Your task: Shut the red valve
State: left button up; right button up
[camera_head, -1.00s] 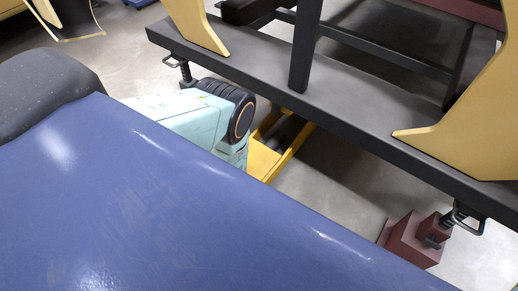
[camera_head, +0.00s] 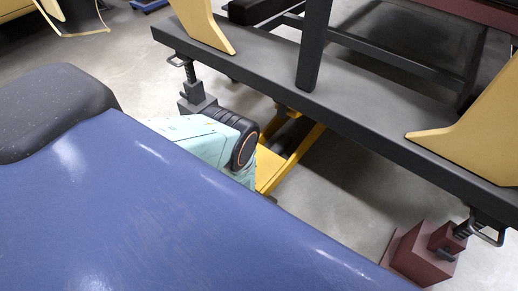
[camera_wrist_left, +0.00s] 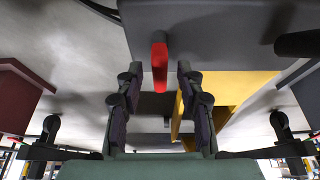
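The red valve shows as a short red handle (camera_wrist_left: 160,65) in the left wrist view. It projects from a dark grey body at the top middle. My left gripper (camera_wrist_left: 155,82) is open, with one dark finger on each side of the handle and a visible gap on both sides. I cannot tell how deep the handle lies between the fingertips. The valve cannot be made out in the head view. Neither gripper shows in the head view.
A long dark frame beam (camera_head: 350,108) with tan brackets (camera_head: 472,130) crosses the head view. A dark red block (camera_head: 424,258) stands under its right end. A yellow part (camera_head: 272,168) lies below the beam, and also shows in the wrist view (camera_wrist_left: 235,92). Grey floor is open at left.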

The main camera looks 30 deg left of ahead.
pick_arm(q)
jog(key=shift+c, duration=0.3)
grip_shut()
